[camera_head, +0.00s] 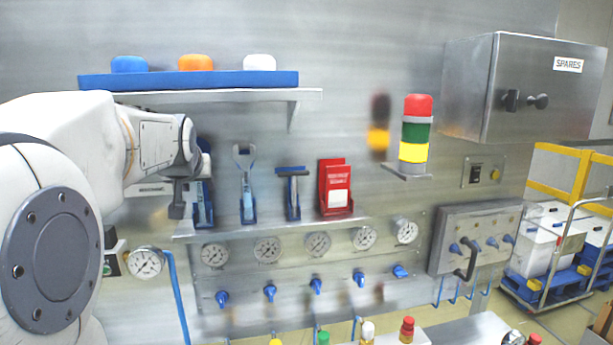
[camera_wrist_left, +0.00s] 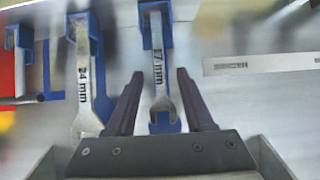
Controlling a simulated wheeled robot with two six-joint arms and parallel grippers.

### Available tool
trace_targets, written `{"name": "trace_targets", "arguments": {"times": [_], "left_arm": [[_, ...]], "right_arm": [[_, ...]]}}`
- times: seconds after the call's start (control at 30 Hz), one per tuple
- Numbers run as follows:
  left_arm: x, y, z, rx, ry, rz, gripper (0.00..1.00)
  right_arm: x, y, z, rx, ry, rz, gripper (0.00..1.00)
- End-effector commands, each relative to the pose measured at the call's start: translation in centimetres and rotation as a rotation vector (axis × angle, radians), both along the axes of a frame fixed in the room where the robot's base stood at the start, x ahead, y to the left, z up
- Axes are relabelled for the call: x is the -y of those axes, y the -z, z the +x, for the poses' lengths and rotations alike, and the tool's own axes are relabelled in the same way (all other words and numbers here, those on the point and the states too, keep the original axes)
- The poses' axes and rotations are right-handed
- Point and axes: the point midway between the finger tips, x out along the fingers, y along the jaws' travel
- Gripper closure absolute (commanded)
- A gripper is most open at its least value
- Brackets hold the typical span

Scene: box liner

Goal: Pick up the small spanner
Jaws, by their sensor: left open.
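The small spanner (camera_wrist_left: 158,58) hangs in a blue holder (camera_wrist_left: 146,12) in the left wrist view. Its mark looks like "17 mm", with the first digit unclear. My left gripper (camera_wrist_left: 160,78) is open, with one dark finger on each side of the spanner and gaps visible. In the head view my left gripper (camera_head: 183,200) is at the left end of the tool shelf and hides most of this spanner. A larger spanner (camera_head: 245,171), marked "24 mm" in the wrist view (camera_wrist_left: 83,70), stands in its own blue holder beside it. My right gripper is not in view.
Gauges (camera_head: 267,250) and blue valves (camera_head: 270,292) sit below. An upper shelf with a blue tray (camera_head: 190,80) overhangs the tools. A signal lamp (camera_head: 415,135) stands right.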

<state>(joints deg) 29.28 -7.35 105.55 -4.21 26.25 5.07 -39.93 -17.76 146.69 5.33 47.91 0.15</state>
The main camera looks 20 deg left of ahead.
Motion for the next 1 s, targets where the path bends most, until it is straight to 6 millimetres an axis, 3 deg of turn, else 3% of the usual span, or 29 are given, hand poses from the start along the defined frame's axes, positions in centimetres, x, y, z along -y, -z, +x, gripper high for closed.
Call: {"name": "trace_targets", "arguments": {"times": [0.13, 0.4, 0.43, 0.57, 1.0], "left_arm": [[-0.8, 0.9, 1.3, -0.003, 0.000, -0.002, 0.47], [-0.9, 1.2, 1.6, 0.000, 0.000, 0.000, 0.47], [-0.9, 1.2, 1.5, 0.000, 0.000, 0.000, 0.51], [-0.9, 1.2, 1.5, 0.000, 0.001, 0.001, 1.00], [-0.9, 0.9, 1.6, 0.001, 0.001, 0.002, 1.00]], "right_arm": [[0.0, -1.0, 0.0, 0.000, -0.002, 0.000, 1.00], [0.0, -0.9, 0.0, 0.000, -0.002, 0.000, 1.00], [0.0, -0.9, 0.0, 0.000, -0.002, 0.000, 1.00], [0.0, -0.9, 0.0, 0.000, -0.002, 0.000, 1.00], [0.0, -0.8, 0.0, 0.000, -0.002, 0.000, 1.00]]}}
